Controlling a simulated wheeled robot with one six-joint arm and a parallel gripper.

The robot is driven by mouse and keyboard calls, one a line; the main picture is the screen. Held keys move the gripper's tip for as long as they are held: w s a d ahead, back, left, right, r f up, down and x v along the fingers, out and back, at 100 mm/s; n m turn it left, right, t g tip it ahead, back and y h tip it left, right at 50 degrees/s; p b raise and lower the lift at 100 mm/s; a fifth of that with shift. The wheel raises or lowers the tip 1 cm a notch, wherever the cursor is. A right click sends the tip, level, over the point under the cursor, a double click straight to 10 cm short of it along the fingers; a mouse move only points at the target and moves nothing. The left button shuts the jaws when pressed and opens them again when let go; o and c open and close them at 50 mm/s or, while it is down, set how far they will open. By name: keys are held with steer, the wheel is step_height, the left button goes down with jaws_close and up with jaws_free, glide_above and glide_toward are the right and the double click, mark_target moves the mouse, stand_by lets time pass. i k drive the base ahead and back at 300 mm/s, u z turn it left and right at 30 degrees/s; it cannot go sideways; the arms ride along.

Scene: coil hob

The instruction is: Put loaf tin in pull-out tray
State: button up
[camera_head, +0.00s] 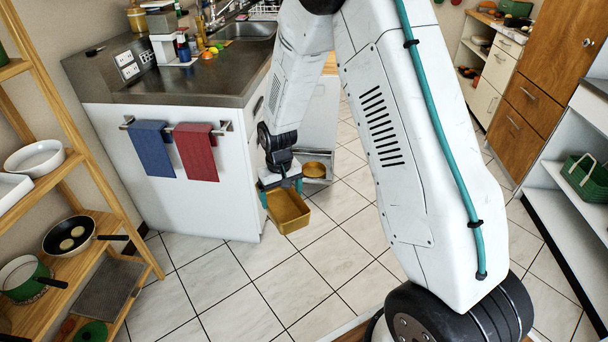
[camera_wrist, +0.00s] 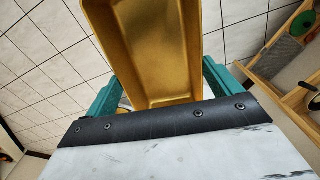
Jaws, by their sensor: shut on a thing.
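The loaf tin (camera_head: 287,211) is gold-coloured, rectangular and open-topped. My gripper (camera_head: 281,191) is shut on it and holds it above the tiled floor, beside the end of the white counter. In the wrist view the loaf tin (camera_wrist: 165,50) lies between the teal fingers of my gripper (camera_wrist: 158,85). The pull-out tray (camera_head: 316,181) is low in the white cabinet just behind and right of the tin. A round gold tin (camera_head: 314,169) sits in it. Part of the tray is hidden behind my gripper and the loaf tin.
A blue towel (camera_head: 153,149) and a red towel (camera_head: 196,152) hang from the counter rail. A wooden shelf (camera_head: 150,262) with pans stands at the left. White shelving with a green basket (camera_head: 586,178) is at the right. The floor (camera_head: 262,290) in front is clear.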

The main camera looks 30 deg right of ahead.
mark_target(314, 160)
steer(key=z, duration=0.55)
steer(key=i, duration=0.6)
steer(key=z, duration=0.9)
steer(key=i, duration=1)
steer(key=z, duration=0.05)
